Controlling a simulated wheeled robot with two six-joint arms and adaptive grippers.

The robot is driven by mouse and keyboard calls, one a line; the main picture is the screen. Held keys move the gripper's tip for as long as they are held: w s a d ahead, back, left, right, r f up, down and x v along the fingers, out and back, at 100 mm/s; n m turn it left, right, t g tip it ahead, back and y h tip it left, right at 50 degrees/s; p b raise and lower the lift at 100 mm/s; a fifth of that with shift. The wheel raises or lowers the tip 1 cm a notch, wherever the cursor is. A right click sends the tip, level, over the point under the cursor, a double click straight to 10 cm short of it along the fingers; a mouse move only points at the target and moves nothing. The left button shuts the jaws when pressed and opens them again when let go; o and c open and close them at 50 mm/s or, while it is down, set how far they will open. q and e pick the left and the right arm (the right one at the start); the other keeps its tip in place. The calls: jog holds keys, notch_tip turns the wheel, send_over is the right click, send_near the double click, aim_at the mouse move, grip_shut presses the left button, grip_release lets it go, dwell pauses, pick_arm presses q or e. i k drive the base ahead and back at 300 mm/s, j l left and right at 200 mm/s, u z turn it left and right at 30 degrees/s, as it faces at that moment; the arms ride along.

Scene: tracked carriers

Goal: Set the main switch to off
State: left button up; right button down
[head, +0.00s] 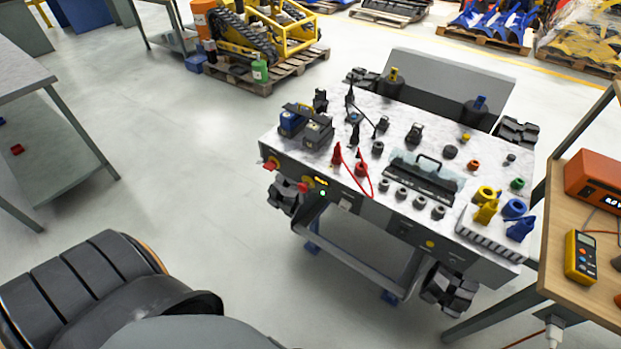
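A tracked carrier with a light speckled top (340,110) stands right of centre. A second red knob (303,187) sits further right on the same panel, beside a small yellow display or label (321,181) and a lit green lamp (322,193). The knobs are too small to read their settings. Neither of my grippers is in view; dark parts at the lower left look like my own body.
The carrier top holds black connectors, red clips with a red cable (368,184), and yellow and blue plugs. A wooden bench (560,245) with a yellow multimeter (580,256) stands close on the right. A grey table (20,75) is at left. Floor between is clear.

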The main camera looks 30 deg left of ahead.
aim_at(270, 166)
jog(key=j+u, duration=0.1)
jog(key=u, duration=1.25)
jog(key=i+j, duration=0.15)
jog(key=j, duration=0.25)
jog(key=i+j+z, duration=0.15)
jog(key=j, duration=0.25)
jog(key=i+j, duration=0.1)
jog(key=j, duration=0.3)
jog(key=i+z, duration=0.05)
